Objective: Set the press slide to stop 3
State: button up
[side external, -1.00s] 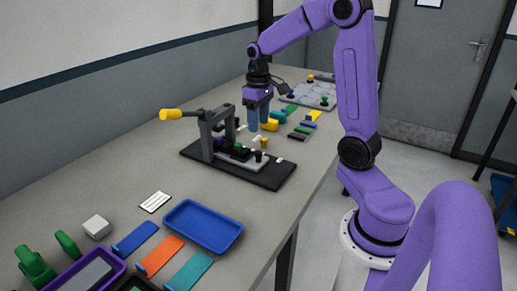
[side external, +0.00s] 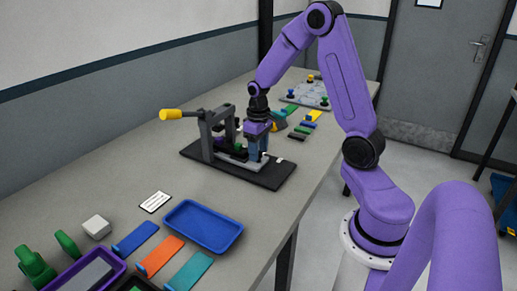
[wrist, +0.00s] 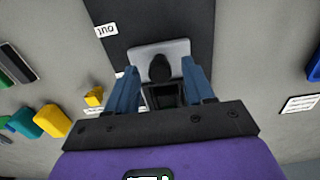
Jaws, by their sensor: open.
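The press (side external: 207,135) stands on a dark base plate (side external: 272,178), with a grey frame and a yellow-handled lever pointing left. Its slide (side external: 238,163) is a light grey plate on that base; the slide (wrist: 147,48) also shows in the wrist view. A black knob (wrist: 160,68) stands on the slide. My gripper (side external: 257,155) is open, pointing down at the slide's right end. In the wrist view, my gripper's blue fingers (wrist: 160,80) stand either side of the knob, with gaps visible. In the side view the gripper hides the knob. No stop numbers are readable.
A white label reading OUT (wrist: 105,30) lies by the base plate's edge. A blue tray (side external: 203,226) and coloured strips lie nearer the camera. Coloured blocks (side external: 301,131) and a grey fixture (side external: 308,94) lie beyond the press. The table front right of the tray is clear.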

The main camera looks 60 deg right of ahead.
aim_at(238, 144)
grip_shut()
jog(key=w, duration=0.8)
grip_release()
notch_tip(238, 144, up, 18)
jog(key=shift+f, duration=0.2)
dwell(0.4)
dwell(0.4)
